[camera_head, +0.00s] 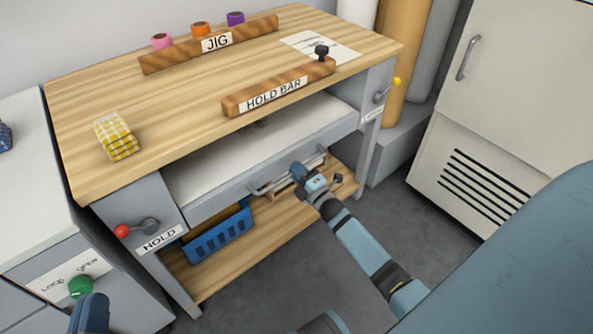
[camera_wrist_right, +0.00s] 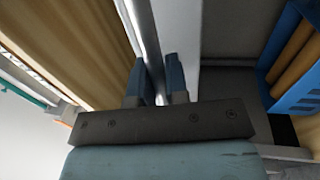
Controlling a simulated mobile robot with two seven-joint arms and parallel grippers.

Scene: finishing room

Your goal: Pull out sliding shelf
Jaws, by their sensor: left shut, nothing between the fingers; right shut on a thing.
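The sliding shelf (camera_head: 235,152) is a white board with a grey front, level under the wooden bench top. Its bare top shows below the bench's front edge; I cannot tell how far out it stands. A metal bar handle (camera_head: 267,188) runs along its front. My right gripper (camera_head: 298,172) is at this handle. In the right wrist view, the handle bar (camera_wrist_right: 146,38) passes between the fingers of my right gripper (camera_wrist_right: 158,80), which are shut on it. My left gripper (camera_head: 91,312) is at the lower left, shut, empty and well away from the shelf; its fingertips are hard to make out.
A red-knobbed lever (camera_head: 123,231) marked HOLD is on the left post, a yellow-knobbed lever (camera_head: 396,83) on the right post. A blue basket (camera_head: 218,240) stands on the lower board. A white cabinet (camera_head: 505,90) stands right. Grey floor (camera_head: 270,280) in front is clear.

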